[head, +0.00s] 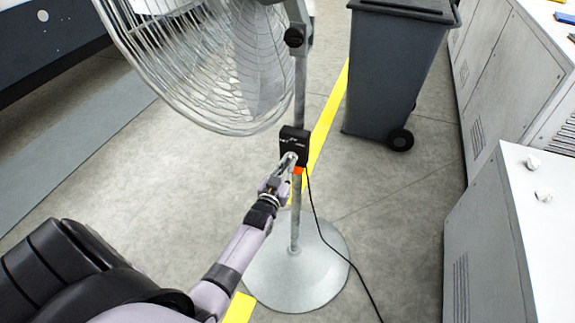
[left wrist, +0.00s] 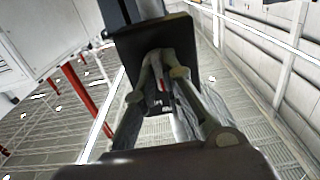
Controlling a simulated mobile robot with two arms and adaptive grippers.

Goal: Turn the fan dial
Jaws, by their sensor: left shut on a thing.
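The pedestal fan (head: 205,65) stands in front of me, with a black control box (head: 294,138) on its pole. My left gripper (head: 289,161) reaches up from the lower left to the front of this box. In the left wrist view the box (left wrist: 128,46) is straight ahead, and the two fingers of the left gripper (left wrist: 162,75) close together at its face. They are shut on the fan dial, which is mostly hidden between the fingertips. The dial's exact angle cannot be told. My right gripper is in neither view.
The round fan base (head: 300,270) rests on the grey floor, with a black cable (head: 322,232) running down to the right. A wheeled dark bin (head: 398,65) stands behind. White cabinets (head: 490,240) line the right side. Open floor lies between.

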